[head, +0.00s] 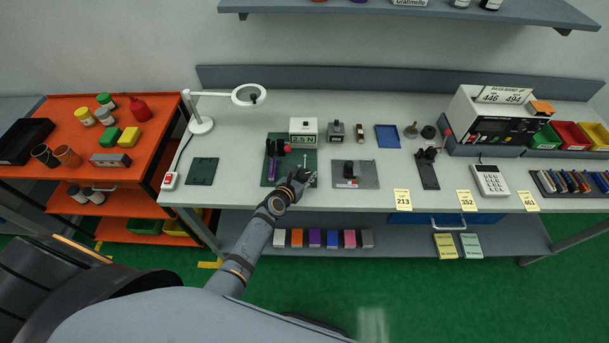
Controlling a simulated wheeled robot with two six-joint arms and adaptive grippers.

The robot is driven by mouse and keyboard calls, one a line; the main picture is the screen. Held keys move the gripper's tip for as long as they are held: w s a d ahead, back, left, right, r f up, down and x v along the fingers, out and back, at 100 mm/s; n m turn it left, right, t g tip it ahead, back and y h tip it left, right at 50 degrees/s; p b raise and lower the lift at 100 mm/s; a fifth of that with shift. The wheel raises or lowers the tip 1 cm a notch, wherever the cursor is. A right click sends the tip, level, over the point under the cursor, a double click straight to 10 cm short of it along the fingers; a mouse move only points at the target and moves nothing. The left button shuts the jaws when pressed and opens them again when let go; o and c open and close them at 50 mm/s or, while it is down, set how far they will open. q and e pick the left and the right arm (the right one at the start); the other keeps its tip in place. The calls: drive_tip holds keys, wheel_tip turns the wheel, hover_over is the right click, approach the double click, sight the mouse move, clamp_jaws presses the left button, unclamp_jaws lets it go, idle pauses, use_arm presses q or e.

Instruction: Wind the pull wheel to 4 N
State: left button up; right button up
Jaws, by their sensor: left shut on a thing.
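A white gauge box (303,127) stands at the back of a dark green plate (268,179) on the bench, and its display (303,139) reads 2.5 N. Dark upright parts (270,147), one purple lower down, stand on the plate's left side, with a red knob (287,149) near the gauge. My left gripper (304,177) is at the plate's front right, shut on a small part that it mostly hides. This seems to be the pull wheel, but its shape cannot be made out. My right gripper is not in view.
A magnifier lamp (201,125) and a dark green mat (202,171) are to the left. Colored blocks (314,238) line the lower shelf. An orange cart (75,131) stands at far left.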

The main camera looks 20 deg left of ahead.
use_arm(q)
drive_tip(key=m+h+b, duration=0.1)
drive_tip(key=b, duration=0.1)
drive_tip(key=m+h+b, duration=0.1)
drive_tip(key=h+b, duration=0.1)
drive_tip(key=shift+f+m+g, duration=0.3)
drive_tip(key=shift+m+g, duration=0.1)
drive_tip(key=shift+m+g+h+b, duration=0.7)
drive_tip(key=shift+m+h+b, duration=0.4)
drive_tip(key=shift+b, duration=0.1)
drive_tip(key=shift+r+m+g+h+b, duration=0.25)
drive_tip(key=shift+m+g+h+b, duration=0.6)
drive_tip(key=shift+m+h, duration=0.2)
drive_tip(key=o, duration=1.2)
drive_tip(key=shift+c, duration=0.2)
